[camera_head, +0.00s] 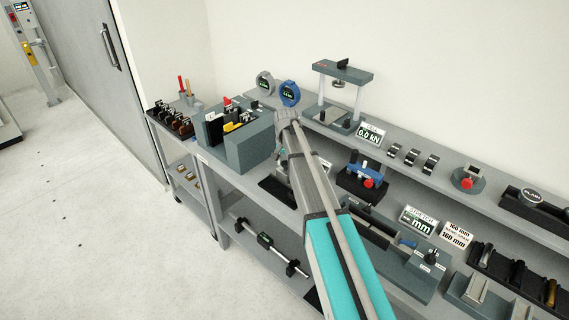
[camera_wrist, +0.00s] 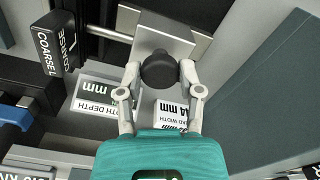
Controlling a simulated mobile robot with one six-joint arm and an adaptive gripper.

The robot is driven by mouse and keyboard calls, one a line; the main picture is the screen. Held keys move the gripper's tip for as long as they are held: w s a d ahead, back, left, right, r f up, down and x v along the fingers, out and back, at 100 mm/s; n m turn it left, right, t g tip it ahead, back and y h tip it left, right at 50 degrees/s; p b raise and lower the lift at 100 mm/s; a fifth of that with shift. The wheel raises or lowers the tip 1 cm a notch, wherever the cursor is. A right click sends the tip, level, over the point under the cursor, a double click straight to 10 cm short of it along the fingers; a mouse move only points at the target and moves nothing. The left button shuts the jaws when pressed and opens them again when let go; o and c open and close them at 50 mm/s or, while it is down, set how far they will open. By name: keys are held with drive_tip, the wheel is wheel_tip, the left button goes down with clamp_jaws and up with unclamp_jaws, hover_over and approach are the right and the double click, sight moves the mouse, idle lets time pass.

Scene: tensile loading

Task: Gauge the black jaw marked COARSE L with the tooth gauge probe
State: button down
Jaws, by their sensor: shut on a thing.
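In the wrist view, my gripper (camera_wrist: 160,72) is shut on a round black knob (camera_wrist: 158,71). Whether the rod's left end touches the jaw, I cannot tell.
Labels reading TOOTH DEPTH mm (camera_wrist: 104,98) and PAD WIDTH mm (camera_wrist: 172,114) lie below the knob. A large grey-green wall (camera_wrist: 268,85) is close on the right. In the head view, a blue clamp with a red knob (camera_head: 364,178) stands right of my arm, and a grey-green box (camera_head: 248,146) left.

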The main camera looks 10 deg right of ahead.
drive_tip(key=shift+w+a, duration=0.55)
drive_tip(key=shift+w, duration=0.25)
drive_tip(key=shift+w+a, duration=0.55)
drive_tip(key=shift+w, duration=0.2)
drive_tip(key=shift+c, duration=1.3)
unclamp_jaws()
drive_tip(key=shift+s, duration=0.15)
